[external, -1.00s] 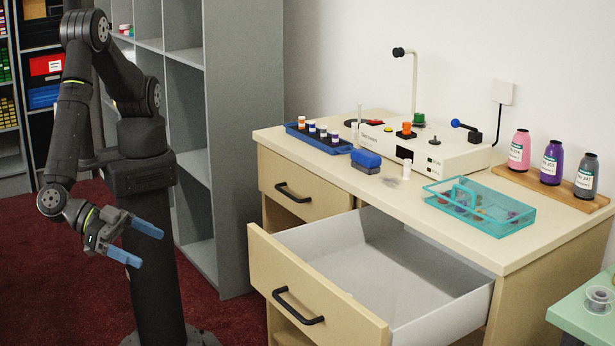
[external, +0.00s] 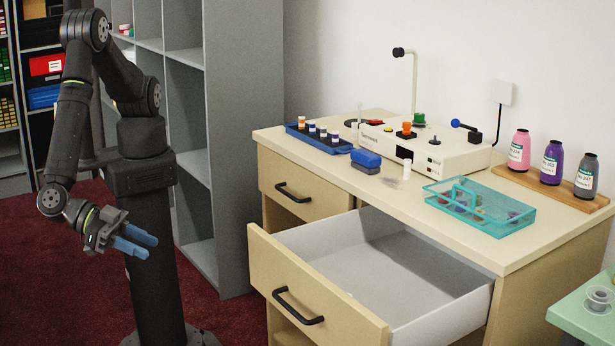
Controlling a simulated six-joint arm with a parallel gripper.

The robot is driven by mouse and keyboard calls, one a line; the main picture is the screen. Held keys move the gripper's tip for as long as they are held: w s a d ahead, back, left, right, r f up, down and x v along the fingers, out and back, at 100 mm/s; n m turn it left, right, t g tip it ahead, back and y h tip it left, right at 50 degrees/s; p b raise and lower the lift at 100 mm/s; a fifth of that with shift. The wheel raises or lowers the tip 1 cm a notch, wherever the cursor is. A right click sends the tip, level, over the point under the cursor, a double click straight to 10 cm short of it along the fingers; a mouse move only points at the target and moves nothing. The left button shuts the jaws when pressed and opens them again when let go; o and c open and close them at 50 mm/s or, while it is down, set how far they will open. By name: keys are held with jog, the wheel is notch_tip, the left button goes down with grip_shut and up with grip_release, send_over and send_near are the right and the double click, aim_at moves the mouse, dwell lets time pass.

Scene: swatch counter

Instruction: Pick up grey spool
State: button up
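Two grey things could be the spool. A small grey spool (external: 598,299) with pale flanges stands on the pale green surface at the lower right, and part of a second pale one shows at the picture's edge. A tall grey thread cone (external: 586,177) with a white label stands at the right end of a wooden rack on the counter. My gripper (external: 150,249) hangs in the air at the left, over the red carpet and far from both. Its two blue fingers are parted by a narrow gap with nothing seen between them.
The open, mostly empty drawer (external: 262,244) juts out between my gripper and the counter (external: 520,250). The counter holds a white machine (external: 460,155), a teal caddy (external: 515,228), a blue tray (external: 330,146) and a blue stamp-like block (external: 366,160). Grey shelving (external: 230,200) stands behind my arm.

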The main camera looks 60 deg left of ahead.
jog(key=shift+c, duration=0.4)
jog(key=w+r+n+t+y, duration=0.1)
jog(key=w+r+n+y, duration=0.15)
jog(key=w, duration=0.75)
jog(key=w+r+n+y, duration=0.1)
jog(key=w+n+y, duration=0.3)
jog(key=w, duration=0.6)
notch_tip(320, 180, up, 18)
jog(key=n+g+y, duration=0.1)
jog(key=n+g, duration=1)
jog(key=n, duration=0.7)
send_over(324, 127)
jog(key=a, duration=0.2)
jog(key=f, duration=0.5)
jog(key=d+f, duration=0.1)
jog(key=f, duration=1.1)
jog(key=shift+w+d, duration=0.1)
jog(key=shift+d, duration=0.2)
grip_shut()
